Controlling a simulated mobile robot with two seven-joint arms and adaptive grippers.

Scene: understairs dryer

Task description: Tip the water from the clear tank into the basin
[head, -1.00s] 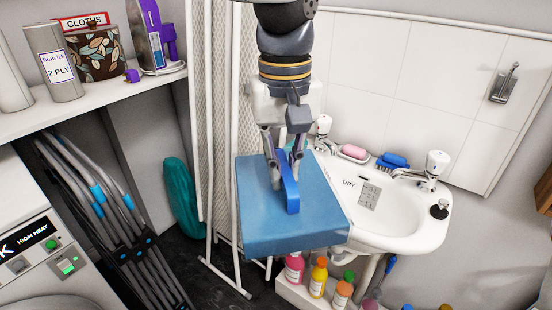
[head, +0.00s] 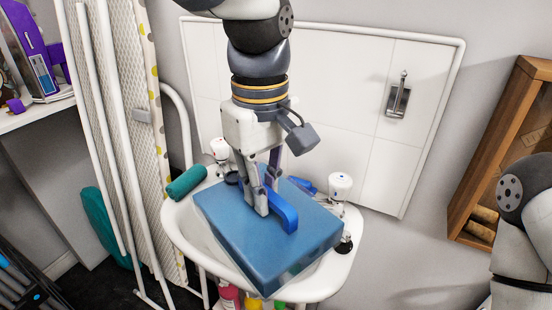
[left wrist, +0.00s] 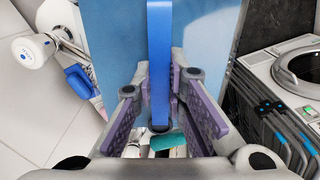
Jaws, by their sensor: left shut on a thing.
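The tank (head: 262,240) is a box with a blue top and a narrow clear side strip along its lower edge. My left gripper (head: 262,195) is shut on its blue handle (head: 286,216); the left wrist view shows the handle (left wrist: 158,60) between the fingers (left wrist: 160,100). The tank hangs over the white basin (head: 178,226) and hides most of its bowl. Its top looks roughly level in the head view; I cannot tell any slight tilt. The water cannot be made out. My right gripper is out of view.
Taps (head: 340,186) stand at the basin's back, with a blue brush (head: 302,185) between them. A teal roll (head: 187,183) lies at the basin's left. Bottles (head: 229,296) stand below. A folded ironing board (head: 125,120) is left, a wooden cabinet (head: 500,140) right.

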